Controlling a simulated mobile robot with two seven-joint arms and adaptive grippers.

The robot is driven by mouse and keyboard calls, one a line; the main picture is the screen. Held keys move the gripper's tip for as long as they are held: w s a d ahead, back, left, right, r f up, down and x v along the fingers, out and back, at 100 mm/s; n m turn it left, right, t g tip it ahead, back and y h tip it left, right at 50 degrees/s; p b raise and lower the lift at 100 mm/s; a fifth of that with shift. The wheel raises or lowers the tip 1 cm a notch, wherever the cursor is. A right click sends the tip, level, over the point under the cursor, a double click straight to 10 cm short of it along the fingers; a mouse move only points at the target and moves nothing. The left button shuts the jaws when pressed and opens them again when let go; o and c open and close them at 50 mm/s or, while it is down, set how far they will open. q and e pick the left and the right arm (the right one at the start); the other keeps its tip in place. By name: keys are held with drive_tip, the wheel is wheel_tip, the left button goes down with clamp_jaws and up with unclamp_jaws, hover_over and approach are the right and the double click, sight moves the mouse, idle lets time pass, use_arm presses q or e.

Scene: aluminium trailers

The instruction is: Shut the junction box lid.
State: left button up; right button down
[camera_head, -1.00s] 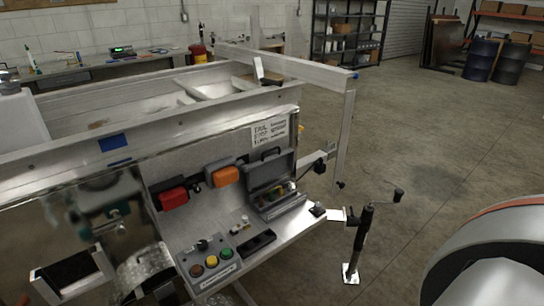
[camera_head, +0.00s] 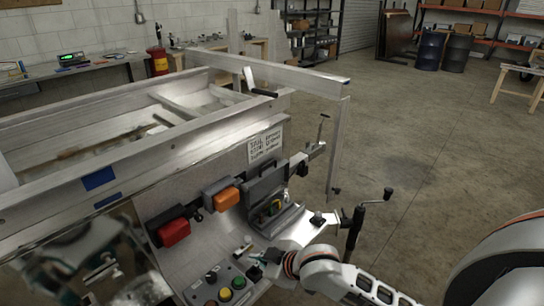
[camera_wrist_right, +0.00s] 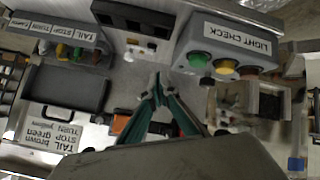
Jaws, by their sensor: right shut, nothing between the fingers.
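The grey junction box (camera_head: 279,219) sits on the trailer's metal shelf, with coloured terminals inside. Its lid (camera_head: 266,184) stands open, tilted up at the back of the box. In the right wrist view the box (camera_wrist_right: 60,30) is at upper left, and its raised lid (camera_wrist_right: 65,88) is below it. My right gripper (camera_head: 255,260) is shut and empty, left of and nearer than the box, above the shelf by the button box. Its teal fingers (camera_wrist_right: 156,88) meet in the right wrist view, apart from the lid. My left gripper is not in view.
A light-check button box (camera_head: 228,284) with round coloured buttons stands left of my gripper. Red (camera_head: 173,230) and orange (camera_head: 227,197) lamps line the panel left of the lid. A black-handled jack (camera_head: 355,225) stands right of the shelf. Open floor lies to the right.

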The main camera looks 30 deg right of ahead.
drive_tip(key=w+d+r+m, duration=0.5)
drive_tip(key=w+d+r, duration=1.3)
drive_tip(key=d+r, duration=0.15)
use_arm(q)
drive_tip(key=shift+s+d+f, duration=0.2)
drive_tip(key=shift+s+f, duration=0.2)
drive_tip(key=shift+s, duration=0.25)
use_arm(e)
drive_tip(key=x, duration=0.4)
drive_tip(key=a+x, duration=0.1)
drive_tip(key=x, duration=0.4)
drive_tip(key=shift+w+a+r, duration=0.1)
drive_tip(key=shift+w+a, duration=0.05)
drive_tip(key=shift+a, duration=0.05)
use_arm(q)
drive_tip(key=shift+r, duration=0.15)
use_arm(e)
drive_tip(key=shift+s+f+t+y, duration=0.2)
drive_tip(key=shift+s+t+y, duration=0.1)
drive_tip(key=shift+t, duration=0.1)
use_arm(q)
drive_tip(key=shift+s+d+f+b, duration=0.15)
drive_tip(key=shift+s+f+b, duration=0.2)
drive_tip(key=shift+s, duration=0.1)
use_arm(e)
drive_tip(key=shift+s+d+t, duration=0.2)
drive_tip(key=shift+s+t, duration=0.1)
drive_tip(key=shift+t, duration=0.2)
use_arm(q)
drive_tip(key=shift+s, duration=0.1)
